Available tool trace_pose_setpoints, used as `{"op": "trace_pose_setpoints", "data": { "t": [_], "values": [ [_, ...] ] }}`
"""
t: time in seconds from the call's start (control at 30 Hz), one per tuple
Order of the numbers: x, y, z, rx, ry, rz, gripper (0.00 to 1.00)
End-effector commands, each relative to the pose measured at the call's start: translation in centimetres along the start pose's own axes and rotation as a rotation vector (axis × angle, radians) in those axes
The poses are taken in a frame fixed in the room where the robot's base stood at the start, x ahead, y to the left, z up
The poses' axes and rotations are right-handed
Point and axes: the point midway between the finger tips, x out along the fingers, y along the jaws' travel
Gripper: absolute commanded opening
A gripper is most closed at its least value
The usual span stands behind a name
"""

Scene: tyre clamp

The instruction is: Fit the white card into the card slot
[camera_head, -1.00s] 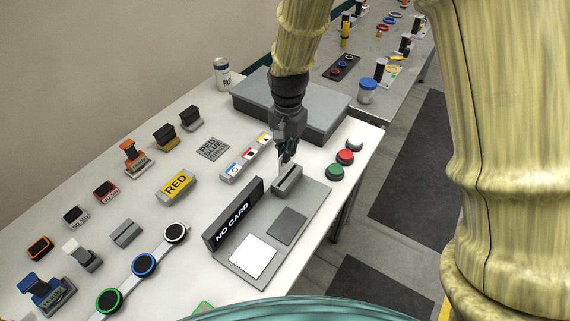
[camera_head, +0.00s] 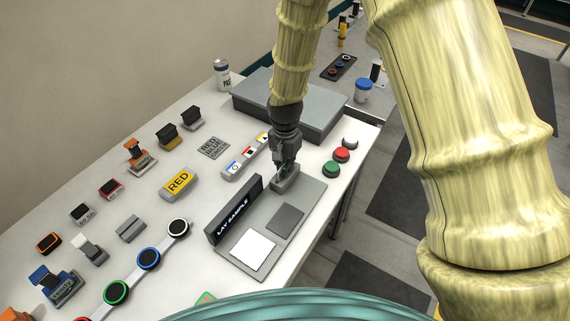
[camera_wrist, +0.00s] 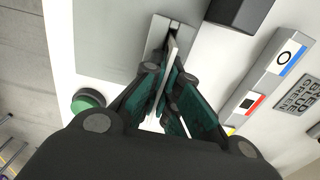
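The white card (camera_wrist: 173,52) is a thin upright sheet seen nearly edge-on in the wrist view. Its lower end is at the grey slot block (camera_wrist: 157,42), in line with the slot; the exact depth is hidden. My gripper (camera_wrist: 169,76) has its dark green fingers close on both sides of the card and appears shut on it. In the head view my gripper (camera_head: 284,166) is right above the slot block (camera_head: 287,181) and covers most of the card. The sign (camera_head: 234,208) beside the block reads "LAY SAMPLE".
The grey base plate (camera_head: 308,203) carries a dark grey square (camera_head: 285,221) and a white square (camera_head: 252,249). Red (camera_head: 342,154) and green (camera_head: 331,169) buttons stand right of the block. A long grey box (camera_head: 300,108) lies behind. A row of coloured tiles (camera_head: 243,163) lies left.

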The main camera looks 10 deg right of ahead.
Motion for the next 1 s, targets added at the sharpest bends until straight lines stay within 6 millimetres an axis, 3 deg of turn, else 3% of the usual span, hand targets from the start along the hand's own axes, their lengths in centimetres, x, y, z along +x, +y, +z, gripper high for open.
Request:
{"op": "trace_pose_setpoints", "data": {
  "t": [0.8,0.93,1.0],
  "values": [
    [1.2,0.0,0.1,0.0,0.0,0.0,0.0],
    [1.3,0.1,0.1,0.0,-0.002,0.002,0.24],
    [1.4,0.1,0.2,0.0,-0.002,0.002,0.27]
  ]
}}
